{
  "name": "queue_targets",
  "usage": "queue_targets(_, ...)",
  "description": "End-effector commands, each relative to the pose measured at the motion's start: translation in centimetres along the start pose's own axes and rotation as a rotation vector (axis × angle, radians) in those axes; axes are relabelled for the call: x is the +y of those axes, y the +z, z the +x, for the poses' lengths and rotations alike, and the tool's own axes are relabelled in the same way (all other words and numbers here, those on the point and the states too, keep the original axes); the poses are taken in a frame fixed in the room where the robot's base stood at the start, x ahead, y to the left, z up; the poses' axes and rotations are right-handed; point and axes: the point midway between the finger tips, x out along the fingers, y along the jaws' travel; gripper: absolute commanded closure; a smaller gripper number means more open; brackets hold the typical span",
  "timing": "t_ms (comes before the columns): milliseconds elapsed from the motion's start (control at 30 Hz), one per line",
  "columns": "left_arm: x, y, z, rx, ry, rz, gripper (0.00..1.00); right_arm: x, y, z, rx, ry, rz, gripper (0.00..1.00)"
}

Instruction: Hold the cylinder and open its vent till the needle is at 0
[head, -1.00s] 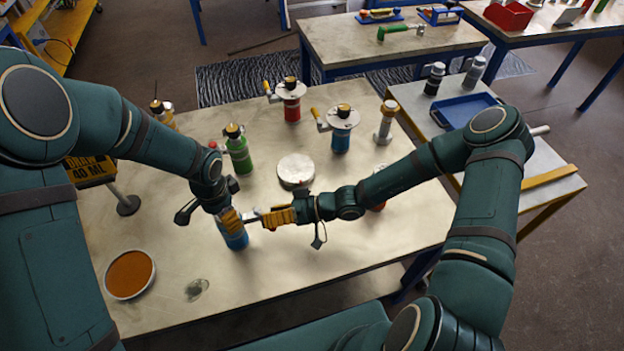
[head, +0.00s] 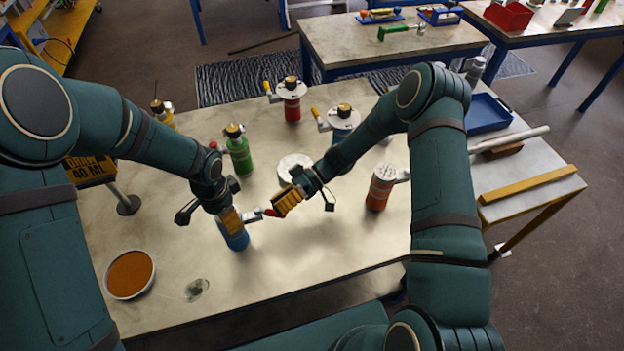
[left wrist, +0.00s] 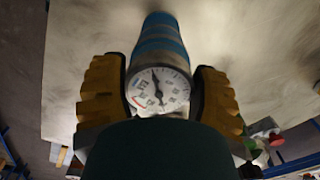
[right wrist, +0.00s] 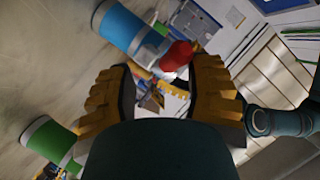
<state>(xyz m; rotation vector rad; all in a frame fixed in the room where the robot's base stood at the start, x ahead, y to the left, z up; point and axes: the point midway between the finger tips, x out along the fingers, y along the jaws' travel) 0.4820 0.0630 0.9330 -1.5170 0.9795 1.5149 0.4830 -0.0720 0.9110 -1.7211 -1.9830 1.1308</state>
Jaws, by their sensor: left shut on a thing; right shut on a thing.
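The blue cylinder (head: 238,242) stands at the near part of the table, its top hidden by my left gripper (head: 230,220). That gripper is shut around the cylinder. In the left wrist view the cylinder shows its round white gauge (left wrist: 160,89) between the fingers. The gauge's dark needle points nearly straight up, and a red band lies at the dial's left; its numbers are too small to read. The vent lever with a red tip (right wrist: 178,55) sticks out from the cylinder's head. My right gripper (head: 277,209) is shut on the red tip, right of the cylinder.
A green cylinder (head: 238,155), a red flanged vessel (head: 292,108) and a blue flanged one (head: 341,135) stand farther back. An orange-red cylinder (head: 379,192) stands right of my right gripper. A white round pad (head: 291,166) lies behind it. An orange-filled dish (head: 129,274) lies at the near left.

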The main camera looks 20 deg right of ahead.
Motion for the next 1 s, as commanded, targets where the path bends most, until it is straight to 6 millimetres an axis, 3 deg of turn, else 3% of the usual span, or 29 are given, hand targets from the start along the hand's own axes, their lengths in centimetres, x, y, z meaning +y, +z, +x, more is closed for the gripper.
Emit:
queue_targets(533, -0.1, 0.1, 0.0, -0.002, 0.000, -0.002, 0.80, 0.0, 0.0, -8.7, 0.003, 0.003, -0.001, 0.49)
queue_targets(700, -0.1, 0.1, 0.0, -0.002, 0.000, -0.002, 0.80, 0.0, 0.0, -10.0, 0.002, 0.001, -0.001, 0.49)
queue_targets(1000, -0.1, 0.1, 0.0, -0.002, -0.001, -0.002, 0.80, -0.1, 0.1, -10.3, 0.002, 0.000, 0.000, 0.49)
